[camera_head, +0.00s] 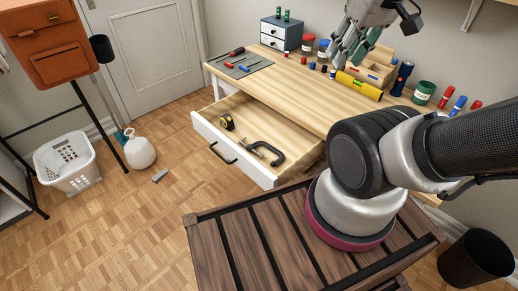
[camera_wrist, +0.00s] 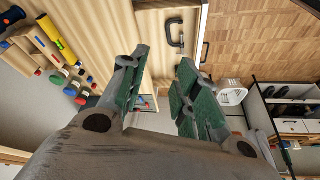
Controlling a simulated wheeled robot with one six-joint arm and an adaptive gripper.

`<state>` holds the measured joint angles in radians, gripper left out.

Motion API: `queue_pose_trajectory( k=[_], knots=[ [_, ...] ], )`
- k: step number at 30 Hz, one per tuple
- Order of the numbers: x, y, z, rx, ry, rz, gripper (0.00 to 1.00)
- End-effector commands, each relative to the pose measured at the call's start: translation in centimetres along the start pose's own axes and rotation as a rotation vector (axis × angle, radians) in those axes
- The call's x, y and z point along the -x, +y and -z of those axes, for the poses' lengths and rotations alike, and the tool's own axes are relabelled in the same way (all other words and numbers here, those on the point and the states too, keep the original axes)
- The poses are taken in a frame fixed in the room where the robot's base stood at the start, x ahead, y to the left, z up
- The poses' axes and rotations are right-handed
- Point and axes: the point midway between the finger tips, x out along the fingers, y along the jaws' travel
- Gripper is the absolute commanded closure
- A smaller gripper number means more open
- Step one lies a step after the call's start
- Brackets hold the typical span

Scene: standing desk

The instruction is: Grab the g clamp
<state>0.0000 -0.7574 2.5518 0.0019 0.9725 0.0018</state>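The g clamp (camera_head: 262,152) is black and lies in the open desk drawer (camera_head: 231,149), near the drawer's front right part. It also shows in the wrist view (camera_wrist: 176,34) near the top, beyond the fingertips. My gripper (camera_head: 352,42) is raised above the back part of the desk, well apart from the clamp. In the wrist view my gripper (camera_wrist: 159,75) has its two green-padded fingers spread, with nothing between them.
A yellow tape measure (camera_head: 227,122) shares the drawer with the clamp. The desk (camera_head: 290,88) carries a yellow level (camera_head: 358,86), a small drawer box (camera_head: 281,33), jars and hand tools. A slatted wooden surface (camera_head: 222,250) is in front of the drawer.

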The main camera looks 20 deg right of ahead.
Motion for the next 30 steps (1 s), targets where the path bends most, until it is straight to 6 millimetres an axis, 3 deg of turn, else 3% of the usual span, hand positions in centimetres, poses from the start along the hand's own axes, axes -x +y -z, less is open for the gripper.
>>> queue_pose_trajectory(
  k=[5,14,20,30],
  knots=[
    [-1.9,-0.7,0.1,0.032,-0.084,0.011,0.67],
    [-10.9,-3.4,0.7,0.14,-0.445,0.02,0.67],
    [-19.1,-5.7,1.3,0.225,-0.593,0.02,0.67],
    [-35.1,-9.3,-0.5,0.372,-0.663,0.035,0.67]
  ],
)
